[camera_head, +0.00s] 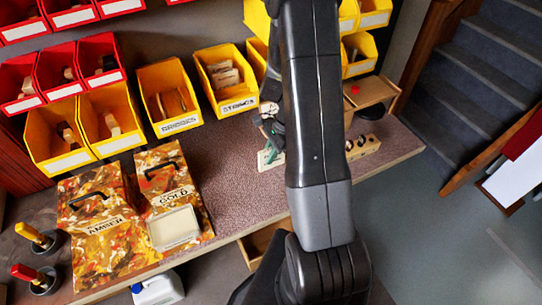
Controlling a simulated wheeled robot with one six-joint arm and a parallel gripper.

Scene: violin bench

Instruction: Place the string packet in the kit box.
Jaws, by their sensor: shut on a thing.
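My gripper (273,140) shows in part just left of my dark arm, over the bench in front of the yellow bin marked STRINGS (240,105). It is shut on a small pale packet with green on it, the string packet (266,159), at its fingertips. My arm hides part of the gripper, and I cannot tell the packet's height over the bench. Several pale packets stand in the STRINGS bin.
Yellow and red bins line the back. Cases marked AMBER (97,250) and GOLD (165,180) lie at the left, with a pale shallow tray (174,228) on the latter. A wooden block with holes (364,147) stands near the right end. The bench middle is clear.

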